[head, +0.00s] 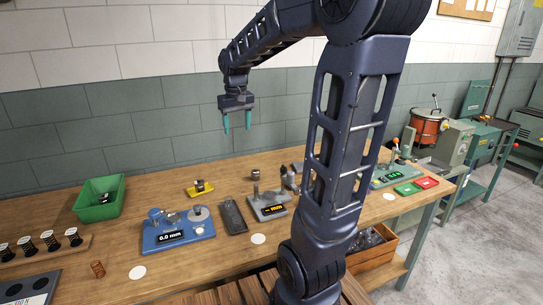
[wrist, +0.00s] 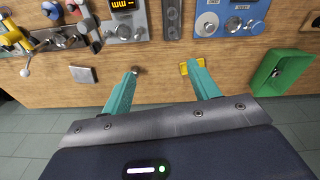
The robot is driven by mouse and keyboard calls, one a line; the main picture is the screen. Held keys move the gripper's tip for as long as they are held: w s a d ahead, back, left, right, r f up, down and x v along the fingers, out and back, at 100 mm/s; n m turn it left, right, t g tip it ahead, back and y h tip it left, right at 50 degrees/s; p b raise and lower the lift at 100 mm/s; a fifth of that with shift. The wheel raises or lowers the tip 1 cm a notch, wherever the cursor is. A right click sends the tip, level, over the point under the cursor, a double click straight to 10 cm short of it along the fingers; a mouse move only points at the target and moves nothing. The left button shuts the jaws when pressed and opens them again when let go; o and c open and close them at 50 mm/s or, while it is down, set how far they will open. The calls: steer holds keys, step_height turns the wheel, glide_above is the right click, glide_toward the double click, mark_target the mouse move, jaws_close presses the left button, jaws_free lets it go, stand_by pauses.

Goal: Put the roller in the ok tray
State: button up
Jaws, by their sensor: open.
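A small grey metal cylinder (head: 255,174), which looks like the roller, stands on the bench behind the gauge with the orange display. In the wrist view a small metal cylinder (wrist: 136,70) shows by the tip of the left finger. A flat green tray (head: 407,189), apparently the ok tray, lies on the right of the bench beside a red tray (head: 427,182). My gripper (head: 238,122) is open and empty, pointing down, well above the back of the bench. Its teal fingers also show in the wrist view (wrist: 165,78), spread apart.
A blue gauge (head: 178,232), the orange-display gauge (head: 268,207) and a dark grey strip (head: 233,216) stand in front. A green bin (head: 99,200) is at left. My arm hides part of the bench.

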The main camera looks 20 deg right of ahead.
steer(key=s+d+f+m+t, duration=0.1)
steer(key=s+d, duration=0.1)
steer(key=s, duration=0.8)
steer(key=s+d+f+t, duration=0.2)
steer(key=s, duration=0.8)
steer(key=shift+d+f+m, duration=0.2)
steer(key=shift+m, duration=0.2)
